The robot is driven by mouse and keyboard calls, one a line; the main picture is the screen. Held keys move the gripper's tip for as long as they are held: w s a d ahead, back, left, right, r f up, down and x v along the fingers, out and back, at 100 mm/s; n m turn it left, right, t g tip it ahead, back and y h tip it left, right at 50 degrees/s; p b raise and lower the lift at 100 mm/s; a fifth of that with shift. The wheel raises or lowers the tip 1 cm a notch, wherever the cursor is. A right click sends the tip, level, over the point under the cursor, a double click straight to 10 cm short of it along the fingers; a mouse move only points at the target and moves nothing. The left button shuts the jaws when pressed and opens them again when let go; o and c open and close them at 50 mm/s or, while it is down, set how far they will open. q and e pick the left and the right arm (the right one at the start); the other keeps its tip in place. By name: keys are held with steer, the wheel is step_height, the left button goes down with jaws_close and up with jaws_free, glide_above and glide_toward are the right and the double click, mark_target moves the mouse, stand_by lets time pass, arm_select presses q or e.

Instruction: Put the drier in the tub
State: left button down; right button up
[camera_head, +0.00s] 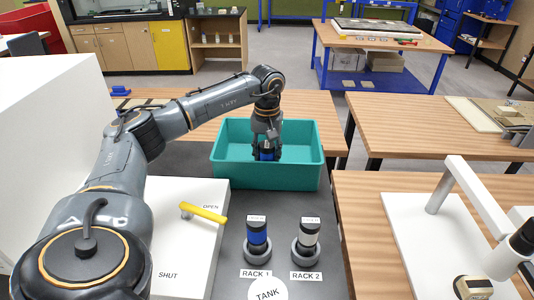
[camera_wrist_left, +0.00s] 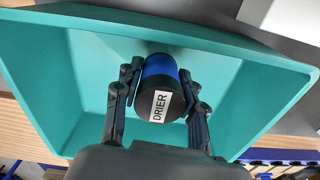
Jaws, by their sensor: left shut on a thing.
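The drier (camera_wrist_left: 160,90) is a short cylinder with a blue body and a black end labelled DRIER. My left gripper (camera_wrist_left: 158,98) is shut on it, one finger on each side. In the head view the gripper (camera_head: 267,146) points down into the teal tub (camera_head: 267,178), and the blue of the drier (camera_head: 267,155) shows between the fingers, inside the tub's walls. The tub's front wall hides the floor, so I cannot tell whether the drier touches it. The tub's wall also shows in the left wrist view (camera_wrist_left: 75,85). My right gripper is not in view.
A blue-and-black cylinder (camera_head: 257,236) stands in Rack 1 and a white-and-black one (camera_head: 308,238) in Rack 2, before the tub. A white stand (camera_head: 440,240) occupies the right table.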

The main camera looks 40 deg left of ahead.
arm_select(q)
steer(key=c, duration=0.8)
jaws_free()
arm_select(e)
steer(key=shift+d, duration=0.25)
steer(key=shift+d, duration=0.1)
arm_select(q)
steer(key=shift+r, duration=0.5)
step_height(320, 180, up, 10)
steer(key=b, duration=0.2)
steer(key=shift+w+d+b, duration=0.1)
steer(key=shift+b, duration=0.2)
steer(key=shift+r, duration=0.65)
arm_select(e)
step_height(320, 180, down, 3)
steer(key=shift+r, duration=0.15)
